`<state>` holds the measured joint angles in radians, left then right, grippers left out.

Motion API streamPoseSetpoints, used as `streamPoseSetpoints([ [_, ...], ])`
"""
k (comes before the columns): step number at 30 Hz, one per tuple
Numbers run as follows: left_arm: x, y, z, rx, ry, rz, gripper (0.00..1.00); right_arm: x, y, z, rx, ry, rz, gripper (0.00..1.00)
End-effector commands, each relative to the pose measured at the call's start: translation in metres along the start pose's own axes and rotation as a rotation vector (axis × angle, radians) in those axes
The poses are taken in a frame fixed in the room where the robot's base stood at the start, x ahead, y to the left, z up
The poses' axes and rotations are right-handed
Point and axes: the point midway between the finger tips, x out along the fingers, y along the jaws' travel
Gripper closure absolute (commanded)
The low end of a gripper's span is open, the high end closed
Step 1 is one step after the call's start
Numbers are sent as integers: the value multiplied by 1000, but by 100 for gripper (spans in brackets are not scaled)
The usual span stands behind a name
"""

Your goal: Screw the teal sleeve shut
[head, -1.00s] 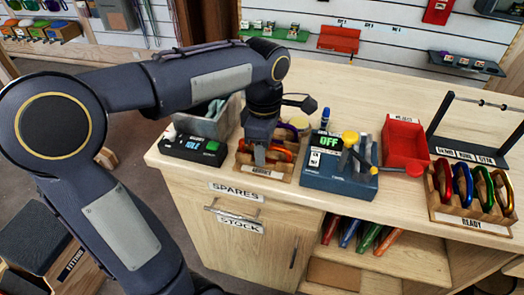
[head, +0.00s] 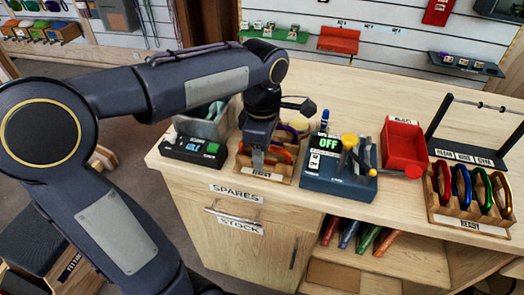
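My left gripper (head: 258,162) points down at the wooden rack (head: 264,179) near the counter's left front edge. The rack holds a carabiner with an orange-red body (head: 284,156), partly behind the gripper, and a purple one (head: 289,132) shows behind it. I cannot make out a teal sleeve; the gripper and wrist cover part of the rack. The fingers are too small and overlapped to tell whether they are open or shut. My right gripper is not in view.
A black box with a green button (head: 212,148) stands left of the rack, a grey bin (head: 203,124) behind it. The counter's back is clear.

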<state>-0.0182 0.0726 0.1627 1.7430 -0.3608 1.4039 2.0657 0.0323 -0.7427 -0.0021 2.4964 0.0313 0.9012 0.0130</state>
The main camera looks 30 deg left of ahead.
Motion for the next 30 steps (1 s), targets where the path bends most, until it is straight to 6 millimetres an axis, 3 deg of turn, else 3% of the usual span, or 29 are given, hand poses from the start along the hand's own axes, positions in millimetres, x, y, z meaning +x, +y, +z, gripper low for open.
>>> streamPoseSetpoints([
  [15,-20,0,0,0,0,0,60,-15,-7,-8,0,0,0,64],
  [30,-21,4,0,0,0,-1,60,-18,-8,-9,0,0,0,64],
])
